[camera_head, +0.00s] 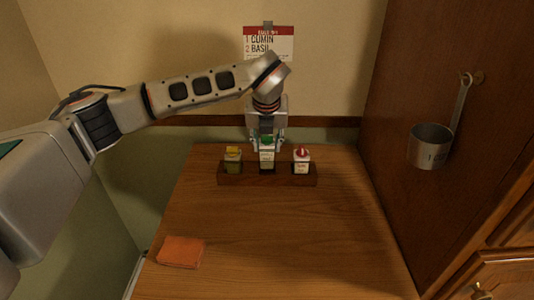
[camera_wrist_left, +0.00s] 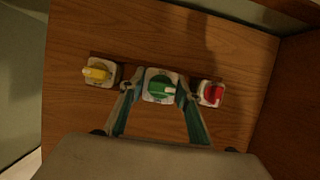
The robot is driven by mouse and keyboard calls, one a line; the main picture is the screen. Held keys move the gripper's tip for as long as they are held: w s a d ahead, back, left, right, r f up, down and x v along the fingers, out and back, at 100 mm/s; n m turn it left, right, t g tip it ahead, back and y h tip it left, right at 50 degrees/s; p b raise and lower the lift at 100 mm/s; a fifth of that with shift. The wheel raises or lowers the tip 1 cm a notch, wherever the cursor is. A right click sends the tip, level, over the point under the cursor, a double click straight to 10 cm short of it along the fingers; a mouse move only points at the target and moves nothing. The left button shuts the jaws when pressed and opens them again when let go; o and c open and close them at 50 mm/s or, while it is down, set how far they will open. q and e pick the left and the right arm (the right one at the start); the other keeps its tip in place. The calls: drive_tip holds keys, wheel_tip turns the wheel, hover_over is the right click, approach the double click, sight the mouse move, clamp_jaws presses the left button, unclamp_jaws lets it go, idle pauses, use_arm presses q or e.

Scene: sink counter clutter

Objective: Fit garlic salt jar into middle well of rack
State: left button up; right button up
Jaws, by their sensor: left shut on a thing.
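The garlic salt jar appears to be the green-capped jar (camera_head: 267,156) at the middle of the wooden rack (camera_head: 249,181). It stands upright, with its lower part at the rack's middle well; I cannot tell whether it is fully seated. My left gripper (camera_head: 267,144) comes down from above and is shut on this jar, around its top. In the left wrist view the green cap (camera_wrist_left: 162,88) lies between the two fingers (camera_wrist_left: 160,92). A yellow-capped jar (camera_head: 233,161) stands in the left well and a red-capped jar (camera_head: 301,161) in the right well. My right gripper is not in view.
An orange cloth or pad (camera_head: 181,252) lies at the front left of the wooden counter (camera_head: 290,235). A metal measuring cup (camera_head: 430,147) hangs on the cabinet at the right. A paper list (camera_head: 269,45) hangs on the back wall. The counter in front of the rack is clear.

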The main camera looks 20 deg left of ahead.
sight(267, 156)
use_arm(q)
drive_tip(key=shift+f, duration=0.55)
wheel_tip(267, 156, down, 3)
drive_tip(key=shift+r, duration=0.1)
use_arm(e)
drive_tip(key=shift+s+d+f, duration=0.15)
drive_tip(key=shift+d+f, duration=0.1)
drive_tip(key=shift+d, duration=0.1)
use_arm(q)
drive_tip(key=shift+f, duration=0.25)
drive_tip(key=o, duration=1.2)
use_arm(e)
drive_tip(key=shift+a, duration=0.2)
use_arm(q)
drive_tip(key=shift+r, duration=0.1)
